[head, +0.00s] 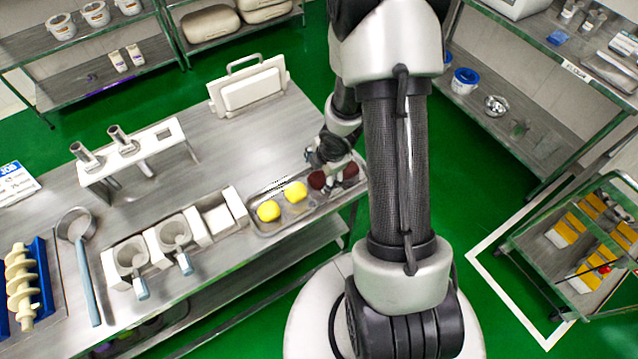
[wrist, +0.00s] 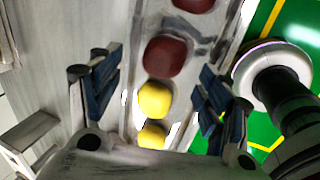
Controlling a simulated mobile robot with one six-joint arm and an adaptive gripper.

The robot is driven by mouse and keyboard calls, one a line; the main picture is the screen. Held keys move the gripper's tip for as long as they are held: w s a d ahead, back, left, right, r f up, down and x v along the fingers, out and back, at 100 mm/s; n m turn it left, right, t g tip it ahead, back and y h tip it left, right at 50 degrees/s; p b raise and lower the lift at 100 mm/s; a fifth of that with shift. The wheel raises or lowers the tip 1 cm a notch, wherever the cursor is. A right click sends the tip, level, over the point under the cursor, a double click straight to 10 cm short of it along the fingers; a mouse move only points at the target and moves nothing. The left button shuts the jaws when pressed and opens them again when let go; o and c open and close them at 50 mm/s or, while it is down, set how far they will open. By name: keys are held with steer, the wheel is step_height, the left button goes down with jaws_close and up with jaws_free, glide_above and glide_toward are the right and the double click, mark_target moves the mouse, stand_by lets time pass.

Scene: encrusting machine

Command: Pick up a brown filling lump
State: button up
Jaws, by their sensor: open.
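Two brown filling lumps lie at the right end of a metal tray (head: 264,233). The nearer brown lump (head: 317,180) is partly beside my gripper in the head view, and the other brown lump (head: 350,171) is partly hidden by it. In the wrist view, one brown lump (wrist: 165,56) lies just beyond the line between my fingertips, and the second brown lump (wrist: 194,4) is cut off at the top edge. My gripper (head: 335,174) is open and empty above the tray, with its fingers spread to either side of the row in the wrist view (wrist: 160,78).
Two yellow lumps (head: 268,211) share the tray, to the left of the brown ones. White holders with metal cups (head: 173,234) stand left of the tray. A white rack with metal tubes (head: 150,150) and a white upright board (head: 250,90) stand farther back. The table between is clear.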

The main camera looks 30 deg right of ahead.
mark_target(321, 178)
steer(key=b+x, duration=0.2)
steer(key=x, duration=0.1)
steer(key=b+x, duration=0.1)
steer(key=shift+s+f, duration=0.35)
steer(key=shift+f, duration=0.05)
steer(key=shift+w+f+b, duration=0.2)
steer(key=shift+f+b, duration=0.1)
steer(key=shift+b, duration=0.1)
steer(key=shift+r, duration=0.1)
steer(key=shift+c, duration=0.2)
steer(key=shift+s, duration=0.1)
steer(key=c, duration=1.1)
steer(key=shift+c, duration=0.2)
